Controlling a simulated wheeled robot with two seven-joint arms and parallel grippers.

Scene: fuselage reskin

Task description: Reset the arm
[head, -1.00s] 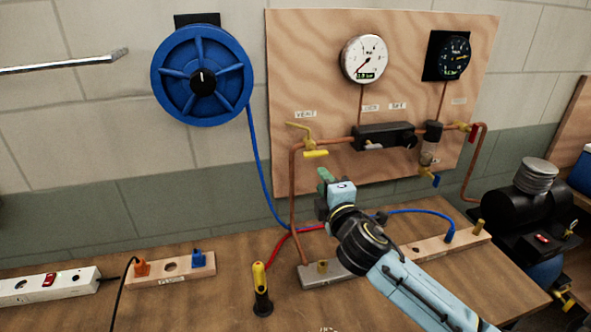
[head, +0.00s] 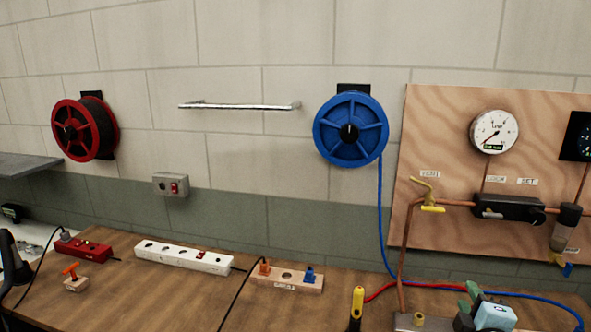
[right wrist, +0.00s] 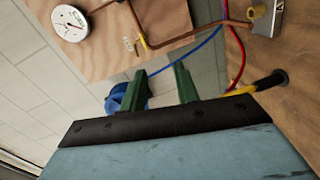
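My right gripper (head: 472,302) is at the lower right of the head view, over the bench in front of the wooden panel, with part of my pale blue arm behind it. In the right wrist view its two green fingers (right wrist: 163,85) stand apart with nothing between them, so it is open and empty. The wall, the blue reel (right wrist: 116,98) and the blue hose show beyond the fingers.
The plywood panel (head: 440,140) carries a gauge (head: 494,131), copper pipe and a yellow-handled valve (head: 428,196). A yellow-and-black tool (head: 357,305) stands on the bench (head: 150,290) left of the gripper. Power strips (head: 183,257) line the bench's back.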

